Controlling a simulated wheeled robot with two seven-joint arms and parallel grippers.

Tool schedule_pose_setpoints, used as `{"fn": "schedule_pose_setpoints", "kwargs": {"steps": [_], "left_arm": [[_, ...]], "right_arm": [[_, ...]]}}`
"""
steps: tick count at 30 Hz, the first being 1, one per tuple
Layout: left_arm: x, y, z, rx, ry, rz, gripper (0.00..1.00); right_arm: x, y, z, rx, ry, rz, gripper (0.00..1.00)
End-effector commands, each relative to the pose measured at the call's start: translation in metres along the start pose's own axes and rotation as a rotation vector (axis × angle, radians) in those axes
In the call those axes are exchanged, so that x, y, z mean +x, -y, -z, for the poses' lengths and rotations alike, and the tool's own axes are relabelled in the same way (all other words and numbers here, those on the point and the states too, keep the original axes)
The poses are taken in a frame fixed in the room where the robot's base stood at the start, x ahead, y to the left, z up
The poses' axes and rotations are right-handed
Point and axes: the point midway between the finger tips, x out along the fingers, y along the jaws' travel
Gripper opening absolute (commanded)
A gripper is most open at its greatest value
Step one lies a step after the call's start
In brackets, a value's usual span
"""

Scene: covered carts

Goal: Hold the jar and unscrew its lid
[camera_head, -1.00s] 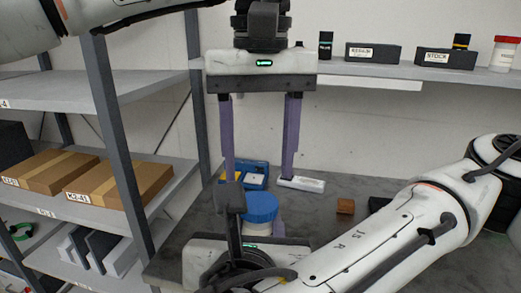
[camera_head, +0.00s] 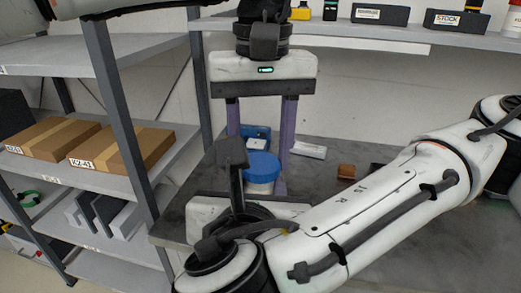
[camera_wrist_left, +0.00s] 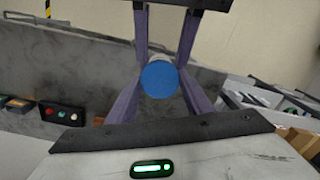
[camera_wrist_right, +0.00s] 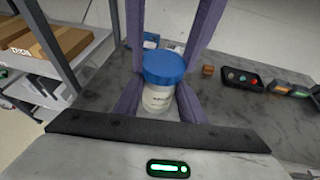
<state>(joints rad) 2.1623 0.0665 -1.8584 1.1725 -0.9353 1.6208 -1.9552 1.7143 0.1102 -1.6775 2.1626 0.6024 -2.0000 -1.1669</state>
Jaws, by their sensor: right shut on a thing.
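The jar (camera_wrist_right: 158,101) has a pale, labelled body and a blue lid (camera_head: 262,166); it stands upright over the grey worktop. My right gripper (camera_wrist_right: 158,88) is shut on the jar's body, a finger on each side. In the head view my right arm and wrist hide most of that grip. My left gripper (camera_head: 260,178) points straight down above the jar, its purple fingers open on either side of the lid. In the left wrist view the lid (camera_wrist_left: 160,79) lies between the fingers, with gaps beside it.
A brown block (camera_head: 346,171), a white box (camera_head: 308,150) and a blue bin (camera_head: 257,133) sit behind on the worktop. A shelf rack with cartons (camera_head: 120,150) stands at the left, and a wall shelf (camera_head: 350,32) runs behind.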

Motion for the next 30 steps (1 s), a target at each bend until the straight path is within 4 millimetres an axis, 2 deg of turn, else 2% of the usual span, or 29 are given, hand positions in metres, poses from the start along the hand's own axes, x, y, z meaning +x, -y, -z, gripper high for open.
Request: {"fn": "schedule_pose_setpoints", "kwargs": {"steps": [1, 3, 4, 13, 21, 24, 30], "left_arm": [[0.000, 0.000, 0.000, 0.000, 0.000, 0.000, 0.51], [0.000, 0.000, 0.000, 0.000, 0.000, 0.000, 0.63], [0.000, 0.000, 0.000, 0.000, 0.000, 0.000, 0.65], [-0.003, 0.000, 0.000, 0.000, -0.001, -0.001, 0.65], [-0.037, -0.001, 0.000, -0.001, -0.002, -0.002, 0.65], [-0.044, 0.000, 0.000, 0.000, -0.001, 0.000, 0.65], [-0.039, 0.006, 0.007, -0.044, 0.044, -0.057, 0.65]], "right_arm": [[0.000, 0.000, 0.000, 0.000, 0.001, 0.001, 0.00], [0.000, 0.000, 0.000, 0.000, 0.000, 0.001, 0.00], [0.000, 0.000, 0.000, 0.000, 0.000, 0.001, 0.00], [0.000, 0.000, 0.000, 0.000, 0.001, 0.000, 0.00], [0.000, 0.000, 0.000, 0.000, 0.001, 0.000, 0.00], [0.000, 0.000, 0.000, 0.000, 0.001, 0.000, 0.00], [0.000, 0.000, 0.000, 0.000, 0.001, 0.000, 0.00]]}}
